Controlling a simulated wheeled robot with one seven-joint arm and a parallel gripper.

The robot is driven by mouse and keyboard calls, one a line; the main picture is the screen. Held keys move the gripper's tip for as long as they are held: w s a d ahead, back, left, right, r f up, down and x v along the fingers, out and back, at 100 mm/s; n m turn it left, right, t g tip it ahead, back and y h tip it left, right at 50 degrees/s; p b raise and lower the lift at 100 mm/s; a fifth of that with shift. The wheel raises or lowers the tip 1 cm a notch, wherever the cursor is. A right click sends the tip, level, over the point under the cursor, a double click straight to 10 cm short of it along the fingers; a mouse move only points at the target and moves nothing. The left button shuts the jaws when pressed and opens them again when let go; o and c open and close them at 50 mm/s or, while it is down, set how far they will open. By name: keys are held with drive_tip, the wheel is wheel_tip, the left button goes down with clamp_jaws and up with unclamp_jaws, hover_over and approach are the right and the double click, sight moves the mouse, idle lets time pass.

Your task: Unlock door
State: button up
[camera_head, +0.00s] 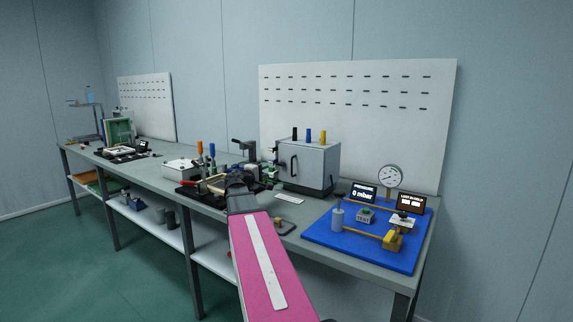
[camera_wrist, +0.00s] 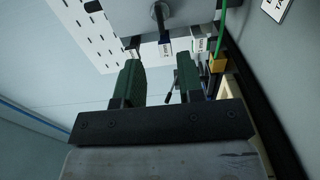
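The door is probably the front of the grey box cabinet (camera_head: 312,165) with a dark upright handle (camera_head: 294,165), standing on the bench right of my gripper. Black, blue and yellow upright pieces stand on top of the box. My gripper (camera_head: 240,183) is over the bench, left of the box and partly hidden by its own wrist. In the wrist view my gripper (camera_wrist: 159,78) has two green fingers spread apart, with nothing held between them. A grey body (camera_wrist: 195,12) with a round knob-like part (camera_wrist: 160,14) and small labels lies beyond the fingertips. I cannot make out a lock clearly.
A blue board (camera_head: 330,236) with a gauge (camera_head: 390,177), displays and yellow pipework lies at the bench's right end. Tools and a white box (camera_head: 180,168) crowd the bench near my gripper. White pegboards (camera_head: 350,110) stand behind. A green cable (camera_wrist: 222,35) hangs at the wrist view's right.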

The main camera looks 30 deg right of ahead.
sight(279, 165)
drive_tip(key=x, duration=1.1)
clamp_jaws()
